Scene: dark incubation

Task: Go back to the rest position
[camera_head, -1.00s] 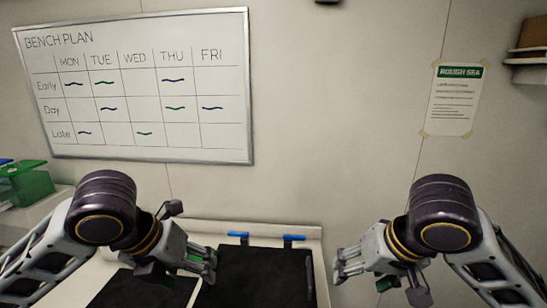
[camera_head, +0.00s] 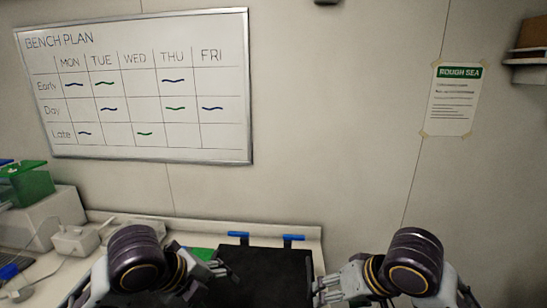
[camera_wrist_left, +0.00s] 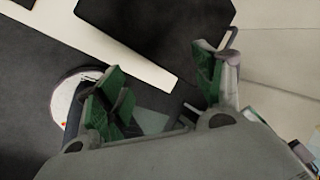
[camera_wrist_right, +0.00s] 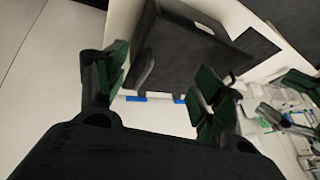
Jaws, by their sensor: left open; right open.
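My right gripper (camera_head: 328,288) is at the lower right of the head view, over the right end of the bench. Its green-padded fingers (camera_wrist_right: 160,85) stand apart and empty in the right wrist view. My left gripper (camera_head: 222,272) is at the lower middle of the head view, beside the dark box-like unit. Its green-padded fingers (camera_wrist_left: 165,85) are spread with nothing between them in the left wrist view. Both forearms are partly cut off by the lower edge of the head view.
The dark unit (camera_head: 265,270) with two blue clips (camera_head: 293,238) stands on the pale bench between my grippers. White equipment (camera_head: 75,240) with cables and a green box (camera_head: 28,185) are at left. A whiteboard (camera_head: 225,140) and a poster (camera_head: 452,100) hang on the wall.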

